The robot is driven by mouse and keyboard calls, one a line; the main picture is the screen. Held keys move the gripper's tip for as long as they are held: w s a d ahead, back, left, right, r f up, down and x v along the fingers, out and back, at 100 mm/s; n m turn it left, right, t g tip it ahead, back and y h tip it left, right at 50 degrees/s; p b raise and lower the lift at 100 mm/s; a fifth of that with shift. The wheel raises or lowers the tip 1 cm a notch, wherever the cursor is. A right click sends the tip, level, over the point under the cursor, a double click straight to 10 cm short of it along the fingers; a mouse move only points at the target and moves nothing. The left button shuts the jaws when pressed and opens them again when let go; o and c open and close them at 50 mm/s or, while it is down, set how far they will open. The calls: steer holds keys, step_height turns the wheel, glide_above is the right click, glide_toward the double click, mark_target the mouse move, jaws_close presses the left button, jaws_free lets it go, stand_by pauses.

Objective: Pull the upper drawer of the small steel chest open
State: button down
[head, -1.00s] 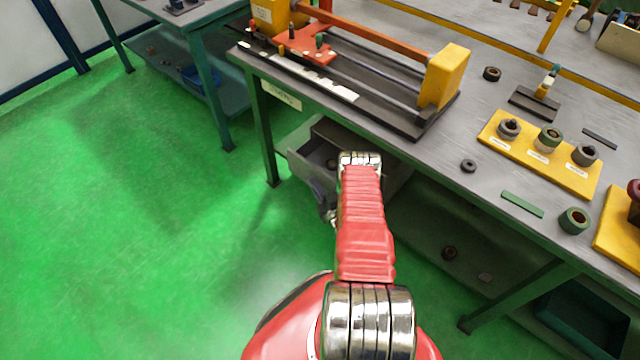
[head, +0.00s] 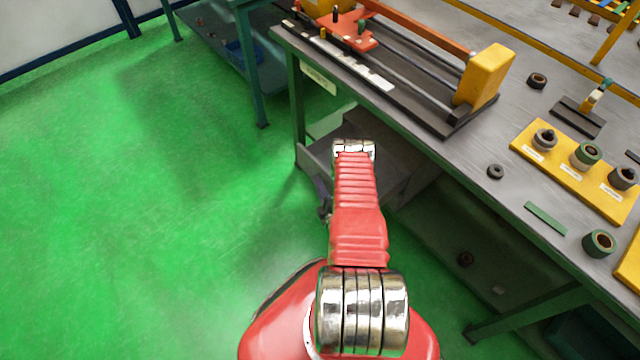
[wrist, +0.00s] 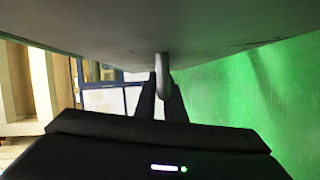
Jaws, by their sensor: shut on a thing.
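The small steel chest (head: 390,135) stands under the bench in the head view, partly hidden by my red arm. Its upper drawer (head: 312,162) juts out to the left of my arm and looks pulled open; its inside is mostly hidden. In the wrist view the grey drawer front (wrist: 100,48) spans the top, with a curved metal handle (wrist: 163,72) hanging from it. My gripper (wrist: 160,90) has its dark fingers shut on this handle. In the head view the gripper is mostly hidden behind my arm.
The bench (head: 450,160) carries a yellow-ended winding fixture (head: 485,75) and a yellow board with several coils (head: 570,165). A bench leg (head: 297,110) stands close behind the drawer. The green floor (head: 130,220) to the left is clear.

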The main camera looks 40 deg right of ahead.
steer(key=shift+s+a+f, duration=0.2)
steer(key=shift+s+f, duration=0.1)
steer(key=shift+s, duration=0.1)
steer(key=c, duration=2.2)
jaws_free()
steer(key=o, duration=0.4)
steer(key=shift+w+r, duration=0.15)
steer(key=shift+c, duration=0.2)
steer(key=v, duration=1.3)
steer(key=shift+s, duration=0.35)
steer(key=shift+a, duration=0.15)
